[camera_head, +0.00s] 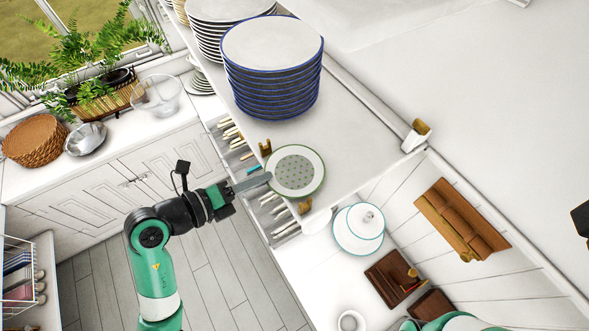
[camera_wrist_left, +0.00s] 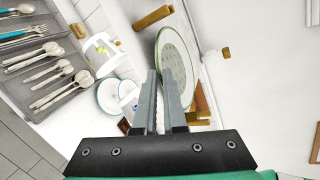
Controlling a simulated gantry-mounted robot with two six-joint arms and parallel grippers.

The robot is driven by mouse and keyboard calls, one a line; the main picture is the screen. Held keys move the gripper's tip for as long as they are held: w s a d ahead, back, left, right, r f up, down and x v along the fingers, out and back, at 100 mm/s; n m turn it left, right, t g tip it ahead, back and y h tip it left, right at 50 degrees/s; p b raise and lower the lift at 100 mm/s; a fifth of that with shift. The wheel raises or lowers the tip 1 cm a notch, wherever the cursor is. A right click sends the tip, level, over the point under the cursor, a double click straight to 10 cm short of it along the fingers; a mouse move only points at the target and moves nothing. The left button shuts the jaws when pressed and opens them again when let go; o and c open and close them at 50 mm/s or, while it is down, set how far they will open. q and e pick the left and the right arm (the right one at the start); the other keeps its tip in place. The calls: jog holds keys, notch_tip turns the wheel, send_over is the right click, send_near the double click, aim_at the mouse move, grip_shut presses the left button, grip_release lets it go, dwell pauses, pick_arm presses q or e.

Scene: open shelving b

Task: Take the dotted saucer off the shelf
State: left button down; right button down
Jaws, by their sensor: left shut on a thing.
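The dotted saucer (camera_head: 295,170) is a round white plate with a green rim and grey dots in its middle. It is at the front edge of the white shelf (camera_head: 366,137). My left gripper (camera_head: 268,178) reaches it from the left and is shut on its near rim. In the left wrist view the saucer (camera_wrist_left: 177,62) shows edge-on, with its rim at the fingertips (camera_wrist_left: 163,74). I cannot tell whether it still touches the shelf. My right gripper is out of view.
A stack of blue-rimmed plates (camera_head: 272,68) stands behind the saucer on the shelf. Wooden brackets (camera_head: 304,206) sit by the shelf edge. The floor at the left is open.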

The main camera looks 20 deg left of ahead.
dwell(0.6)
pick_arm(q)
jog(key=s+d+r+p, duration=0.7)
jog(key=d+r, duration=0.4)
jog(key=r, duration=0.2)
jog(key=shift+s, duration=0.9)
